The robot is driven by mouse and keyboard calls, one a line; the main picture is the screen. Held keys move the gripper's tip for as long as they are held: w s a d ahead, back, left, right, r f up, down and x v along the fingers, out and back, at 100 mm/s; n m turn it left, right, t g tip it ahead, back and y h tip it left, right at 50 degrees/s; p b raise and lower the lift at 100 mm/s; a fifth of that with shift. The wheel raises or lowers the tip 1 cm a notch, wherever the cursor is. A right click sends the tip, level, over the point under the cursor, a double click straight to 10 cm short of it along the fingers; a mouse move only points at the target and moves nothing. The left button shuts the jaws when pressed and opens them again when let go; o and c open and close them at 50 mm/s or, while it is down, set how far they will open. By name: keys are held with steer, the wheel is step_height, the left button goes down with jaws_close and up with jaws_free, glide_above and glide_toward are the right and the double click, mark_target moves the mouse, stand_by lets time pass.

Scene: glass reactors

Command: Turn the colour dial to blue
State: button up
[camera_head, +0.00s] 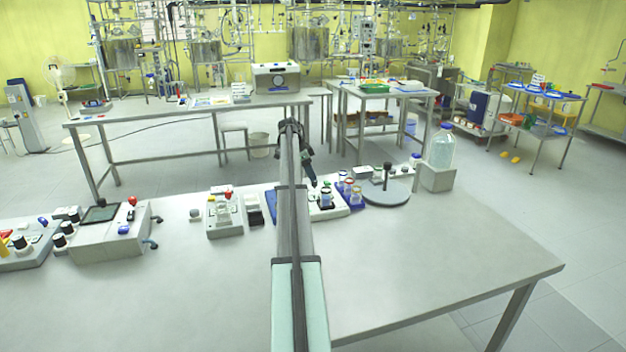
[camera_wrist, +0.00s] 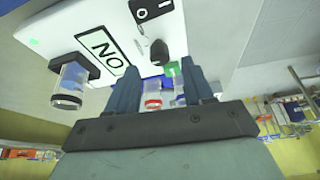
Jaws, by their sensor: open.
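A white device (camera_wrist: 125,35) fills the upper middle of the wrist view. It carries a "NO" label, a black rocker switch (camera_wrist: 150,9) and a small dark knob (camera_wrist: 158,50) that may be the colour dial; I cannot read colours or a setting around it. In the head view the white device (camera_head: 328,212) is partly hidden behind my arm. My gripper (camera_wrist: 162,82) is open, with its two blue-grey fingers apart and nothing seen held between them. In the head view my gripper (camera_head: 311,179) points down just above the device.
Clear jars with red and blue parts (camera_head: 347,190) stand close right of the device; a clear vial (camera_wrist: 72,82) shows in the wrist view. A round grey plate with a black post (camera_head: 387,190) and a large bottle (camera_head: 441,148) are further right. The front-right table (camera_head: 440,270) is clear.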

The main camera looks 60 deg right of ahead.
mark_target(314, 184)
steer(key=shift+x, duration=1.8)
jaws_close()
